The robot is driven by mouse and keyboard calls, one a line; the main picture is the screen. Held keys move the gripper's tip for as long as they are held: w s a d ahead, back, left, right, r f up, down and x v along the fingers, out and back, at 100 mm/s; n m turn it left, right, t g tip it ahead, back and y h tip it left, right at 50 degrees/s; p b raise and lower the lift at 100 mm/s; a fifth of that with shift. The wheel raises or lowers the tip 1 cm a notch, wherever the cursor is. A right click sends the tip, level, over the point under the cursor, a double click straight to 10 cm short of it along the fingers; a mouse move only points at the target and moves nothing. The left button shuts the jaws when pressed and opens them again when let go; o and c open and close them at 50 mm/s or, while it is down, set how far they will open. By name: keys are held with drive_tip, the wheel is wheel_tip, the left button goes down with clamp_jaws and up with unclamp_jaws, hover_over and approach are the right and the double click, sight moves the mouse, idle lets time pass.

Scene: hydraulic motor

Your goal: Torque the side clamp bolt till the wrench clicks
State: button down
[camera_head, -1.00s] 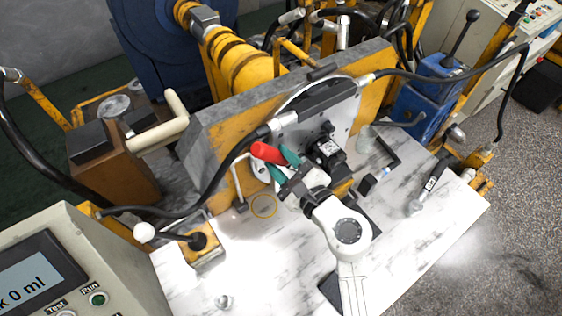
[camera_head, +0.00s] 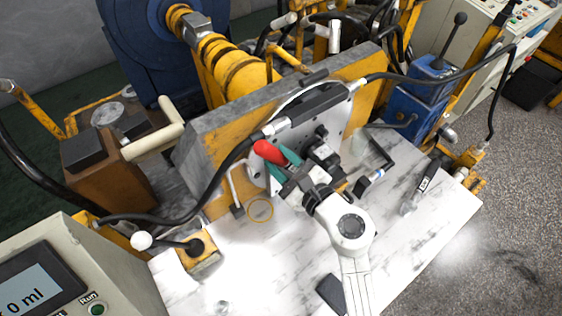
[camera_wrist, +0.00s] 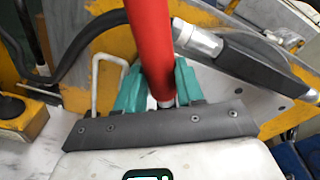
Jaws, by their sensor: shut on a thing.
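My gripper (camera_head: 284,168) has green fingers and is shut on a red-handled tool (camera_head: 268,151), in front of the upright motor plate. In the wrist view the red handle (camera_wrist: 150,40) rises between the green fingers (camera_wrist: 158,90), with a silver metal part at its lower end. I cannot tell whether it is the wrench, and its working end is not clear. A grey metal plate (camera_head: 343,115) stands just behind the gripper, with black fittings (camera_head: 321,150) beside it. I cannot make out the side clamp bolt; my gripper and arm cover part of that area.
A black hose (camera_head: 205,195) with a metal end runs close behind the gripper. A thin ring (camera_head: 260,210) lies on the white marbled table (camera_head: 265,265). A black-handled tool (camera_head: 428,177) lies at the table's right. A bent white rod (camera_head: 233,185) stands left. The table's front is mostly clear.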

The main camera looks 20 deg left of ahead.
drive_tip(key=shift+w+r+m+p, duration=0.3)
drive_tip(key=shift+w+r, duration=0.1)
drive_tip(key=shift+w, duration=0.05)
drive_tip(key=shift+w, duration=0.1)
idle(0.4)
drive_tip(key=shift+w+d+r+m+p, duration=0.2)
drive_tip(key=shift+w+d+r+m, duration=0.15)
drive_tip(key=shift+w, duration=0.15)
drive_tip(key=shift+w+d+r+m+p, duration=0.2)
drive_tip(key=shift+w+m, duration=0.15)
drive_tip(key=shift+w, duration=0.15)
drive_tip(key=shift+w, duration=0.1)
drive_tip(key=shift+w+d+r+m+y, duration=0.15)
drive_tip(key=shift+w+d+m, duration=0.2)
drive_tip(key=shift+w, duration=0.1)
drive_tip(key=shift+w+d+r+m+y, duration=0.15)
drive_tip(key=shift+w+d+m, duration=0.05)
drive_tip(key=shift+w+m, duration=0.2)
